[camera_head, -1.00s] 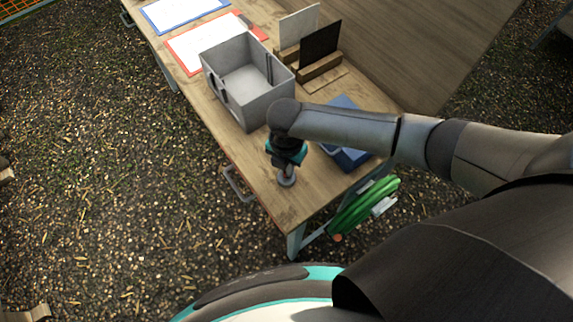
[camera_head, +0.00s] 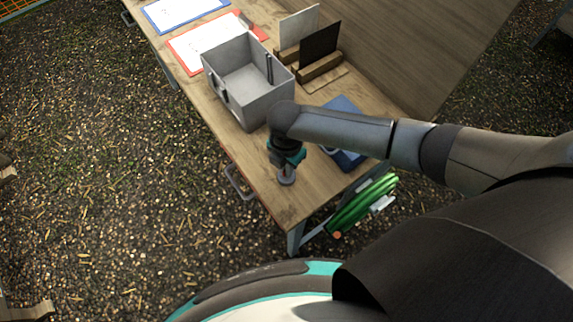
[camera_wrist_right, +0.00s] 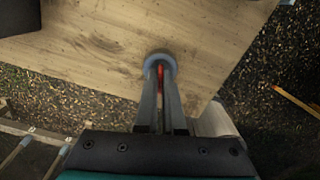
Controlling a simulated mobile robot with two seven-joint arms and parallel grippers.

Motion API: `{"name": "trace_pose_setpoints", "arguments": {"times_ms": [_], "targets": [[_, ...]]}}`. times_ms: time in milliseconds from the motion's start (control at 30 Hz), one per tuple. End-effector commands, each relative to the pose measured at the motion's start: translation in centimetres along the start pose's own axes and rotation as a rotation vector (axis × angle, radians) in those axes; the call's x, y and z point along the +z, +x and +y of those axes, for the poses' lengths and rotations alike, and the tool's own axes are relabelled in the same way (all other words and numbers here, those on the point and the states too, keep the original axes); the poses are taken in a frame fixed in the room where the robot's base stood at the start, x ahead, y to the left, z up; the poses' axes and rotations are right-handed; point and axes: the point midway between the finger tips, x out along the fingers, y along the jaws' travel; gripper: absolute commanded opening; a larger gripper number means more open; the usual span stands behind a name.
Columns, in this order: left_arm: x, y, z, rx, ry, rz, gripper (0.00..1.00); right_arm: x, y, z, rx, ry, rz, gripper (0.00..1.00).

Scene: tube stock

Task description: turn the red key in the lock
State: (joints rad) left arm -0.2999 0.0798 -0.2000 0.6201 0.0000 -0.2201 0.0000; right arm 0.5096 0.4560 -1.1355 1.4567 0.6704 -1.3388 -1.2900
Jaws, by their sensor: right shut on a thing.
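The lock (camera_head: 286,180) is a small round grey piece standing on the wooden table near its front corner. In the right wrist view its round grey-blue top (camera_wrist_right: 161,56) shows just beyond my fingertips. My right gripper (camera_head: 287,170) points down at the lock. In the right wrist view, the fingers of my right gripper (camera_wrist_right: 162,80) are close together over the lock, shut on the red key (camera_wrist_right: 160,71). Only a thin red strip of the key shows between the fingers; the rest is hidden. My left gripper is not in view.
A grey open box (camera_head: 245,113) stands on the table (camera_head: 300,205) behind the lock. A blue object (camera_head: 348,158) lies partly under my right forearm. A green hose reel (camera_head: 362,204) hangs at the table's end.

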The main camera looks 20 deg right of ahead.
Motion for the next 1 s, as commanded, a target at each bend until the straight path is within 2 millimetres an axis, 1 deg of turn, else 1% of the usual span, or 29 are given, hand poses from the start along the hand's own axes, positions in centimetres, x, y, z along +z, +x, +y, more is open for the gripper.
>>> {"name": "trace_pose_setpoints", "arguments": {"times_ms": [33,1000], "targets": [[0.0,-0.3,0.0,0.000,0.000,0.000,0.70,-0.1,-0.2,0.1,0.001,0.020,0.001,0.00],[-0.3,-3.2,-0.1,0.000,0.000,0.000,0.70,0.0,-0.1,0.1,0.001,0.431,0.001,0.00]]}}
